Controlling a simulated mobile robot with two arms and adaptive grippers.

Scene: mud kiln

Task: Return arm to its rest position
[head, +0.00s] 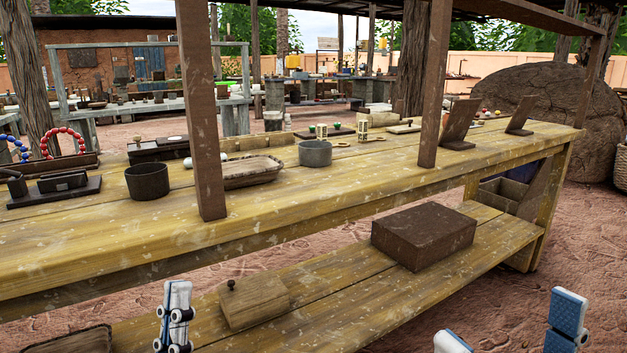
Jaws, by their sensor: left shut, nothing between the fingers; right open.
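My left gripper (174,318) is at the bottom left, in front of the bench's lower shelf. Its fingers are together and hold nothing. My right gripper (510,331) is at the bottom right, with its two fingers wide apart and nothing between them. It is over the ground in front of the shelf. Only the tips of both grippers show; the arms are out of the picture. Both grippers are below the level of the wooden bench top (270,212).
The lower shelf (340,300) holds a dark brown box (423,236) and a small wooden block with a knob (253,301). Wooden posts (200,110) rise from the bench. A dark pot (147,181), a grey pot (315,153) and a wooden tray (249,172) stand on top.

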